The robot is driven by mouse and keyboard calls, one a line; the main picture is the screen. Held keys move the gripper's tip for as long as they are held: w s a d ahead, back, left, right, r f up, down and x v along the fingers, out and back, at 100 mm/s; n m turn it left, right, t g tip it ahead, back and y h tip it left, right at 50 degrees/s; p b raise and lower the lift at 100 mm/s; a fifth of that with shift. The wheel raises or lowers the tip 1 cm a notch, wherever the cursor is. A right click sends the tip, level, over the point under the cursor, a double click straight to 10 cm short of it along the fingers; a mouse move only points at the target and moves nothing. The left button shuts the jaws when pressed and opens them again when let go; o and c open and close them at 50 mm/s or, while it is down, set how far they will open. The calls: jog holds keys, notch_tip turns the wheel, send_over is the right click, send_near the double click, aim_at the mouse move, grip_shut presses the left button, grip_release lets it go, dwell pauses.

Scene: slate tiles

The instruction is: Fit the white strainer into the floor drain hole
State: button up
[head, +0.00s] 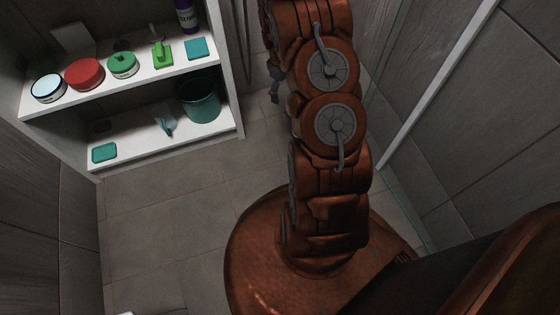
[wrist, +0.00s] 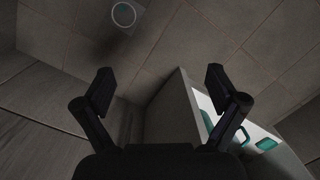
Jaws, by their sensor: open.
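My gripper (wrist: 160,83) is open and empty in the wrist view, its two dark fingers spread wide above the floor. I cannot make out the white strainer for certain in either view. In the head view my arm hides much of the floor, and only a small grey part of my gripper (head: 274,92) shows beside it.
A glass panel with a white rail (head: 433,88) is at the right. Floor before the shelf is clear.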

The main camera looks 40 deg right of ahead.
jog(key=s+a+r+m+g, duration=0.1)
jog(key=s+a+r, duration=0.5)
jog(key=a+r, duration=0.25)
jog(key=s+a+r+m, duration=0.1)
jog(key=s+a+r, duration=0.4)
jog(key=a+r, duration=0.35)
jog(key=s+a+r, duration=0.2)
jog(key=s+a, duration=0.1)
jog(key=s, duration=0.3)
jog(key=s+a+r+g, duration=0.1)
jog(key=s+a+r, duration=0.2)
jog(key=s, duration=0.4)
jog(key=s+a+r+m, duration=0.1)
jog(key=s+a+r, duration=0.2)
jog(key=s, duration=0.4)
jog(key=shift+s+a+r, duration=0.15)
jog(key=shift+s+a, duration=0.1)
jog(key=shift+a, duration=0.25)
jog(key=shift+r, duration=0.15)
